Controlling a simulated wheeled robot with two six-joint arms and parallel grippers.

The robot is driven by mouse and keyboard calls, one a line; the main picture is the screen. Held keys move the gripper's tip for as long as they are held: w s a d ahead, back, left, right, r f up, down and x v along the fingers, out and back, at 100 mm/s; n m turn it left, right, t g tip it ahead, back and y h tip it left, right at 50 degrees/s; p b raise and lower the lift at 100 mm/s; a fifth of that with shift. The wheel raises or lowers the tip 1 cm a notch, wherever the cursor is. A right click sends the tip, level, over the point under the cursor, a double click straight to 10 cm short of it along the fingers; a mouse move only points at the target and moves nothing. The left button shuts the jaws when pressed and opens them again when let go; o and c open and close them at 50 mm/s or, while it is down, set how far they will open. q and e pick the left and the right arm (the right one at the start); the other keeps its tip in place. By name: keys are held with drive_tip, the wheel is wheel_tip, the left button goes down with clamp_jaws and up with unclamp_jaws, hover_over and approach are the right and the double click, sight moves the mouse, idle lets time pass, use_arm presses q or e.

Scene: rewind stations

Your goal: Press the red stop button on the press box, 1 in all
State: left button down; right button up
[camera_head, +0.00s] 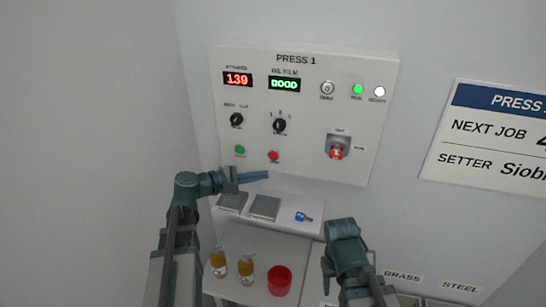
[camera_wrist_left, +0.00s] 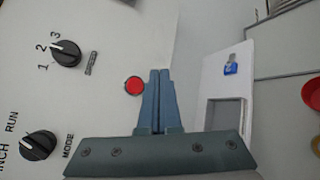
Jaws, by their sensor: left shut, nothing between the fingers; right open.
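The white press box (camera_head: 305,125) labelled PRESS 1 is on the wall. Its small round red stop button (camera_head: 273,156) is at the lower part, right of a green button (camera_head: 239,150). My left gripper (camera_head: 267,175) is shut and empty, its fingertips just below the red button in the head view. In the left wrist view the red button (camera_wrist_left: 134,85) shows clear beside the shut fingers (camera_wrist_left: 160,72); I cannot tell the gap in depth. My right gripper (camera_head: 327,274) is open, low and right of the shelf, partly hidden by its own wrist.
A red rotary switch (camera_head: 336,151) and black knobs (camera_head: 279,125) are also on the box. Lower stand two amber bottles (camera_head: 246,270) and a red cup (camera_head: 279,281). A sign (camera_head: 490,135) hangs right.

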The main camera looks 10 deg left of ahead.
use_arm(q)
drive_tip(key=w, duration=0.6)
drive_tip(key=shift+w+d, duration=0.1)
drive_tip(key=shift+w, duration=0.15)
drive_tip(key=shift+w, duration=0.15)
idle(1.7)
drive_tip(key=shift+w, duration=0.25)
drive_tip(key=shift+w, duration=0.4)
idle(0.6)
drive_tip(key=shift+s, duration=0.8)
drive_tip(key=shift+s, duration=0.15)
drive_tip(key=s, duration=0.4)
drive_tip(key=shift+s, duration=0.4)
